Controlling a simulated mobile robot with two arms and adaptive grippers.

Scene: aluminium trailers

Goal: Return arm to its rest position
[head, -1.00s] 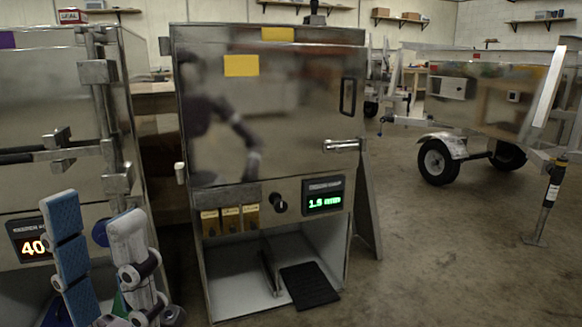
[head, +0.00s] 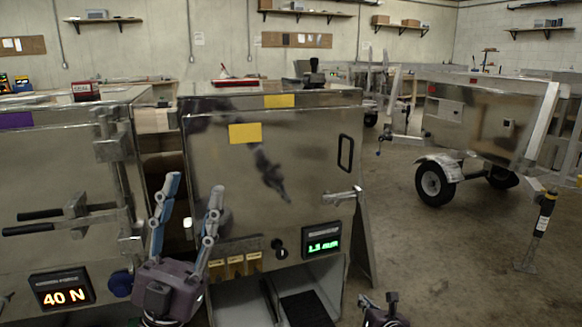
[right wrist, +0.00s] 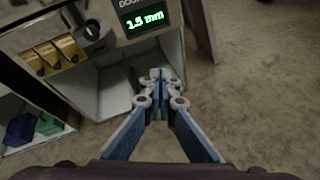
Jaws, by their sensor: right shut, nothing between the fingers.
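My left gripper (head: 194,190) stands at the lower left of the head view with its two fingers pointing up. The fingers are apart and nothing is between them. It is in front of the gap between the two metal cabinets and touches nothing that I can see. My right gripper's dark body (head: 383,314) shows only at the bottom edge of the head view. In the right wrist view my right gripper (right wrist: 158,78) has its fingertips together and empty, in front of the middle cabinet's open lower bay (right wrist: 110,85) and the concrete floor.
The middle metal cabinet (head: 290,170) has a green "1.5 mm" display (head: 323,245) and a handle sticking out (head: 340,197). The left cabinet (head: 60,150) shows "40 N" and has protruding bars. A trailer (head: 485,115) stands at the back right. The floor (head: 450,260) at right is open.

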